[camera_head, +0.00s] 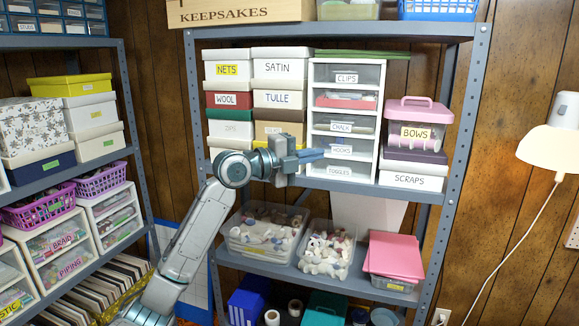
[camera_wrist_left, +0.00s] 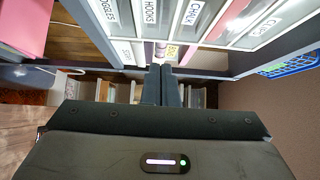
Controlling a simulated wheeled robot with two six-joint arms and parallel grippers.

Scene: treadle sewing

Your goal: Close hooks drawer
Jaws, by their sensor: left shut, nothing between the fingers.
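The white drawer unit (camera_head: 380,128) stands on the middle shelf of the rack. Its hooks drawer (camera_head: 342,148) sits between the chalk drawer (camera_head: 342,126) and the toggles drawer (camera_head: 340,171). I cannot tell whether the hooks drawer is fully flush. My left gripper (camera_head: 322,154) is shut and empty, its fingertips at the left side of the hooks drawer front in the head view; contact is unclear. In the left wrist view the shut fingers (camera_wrist_left: 161,84) point toward the unit, and the hooks label (camera_wrist_left: 149,12) shows above them. My right gripper is not in view.
Stacked label boxes (camera_head: 278,100) stand left of the drawers. A pink-lidded bows box (camera_head: 416,125) stands right. Clear bins (camera_head: 265,235) fill the shelf below. A rack upright (camera_head: 463,120) is at the right, a lamp (camera_head: 550,145) beyond it.

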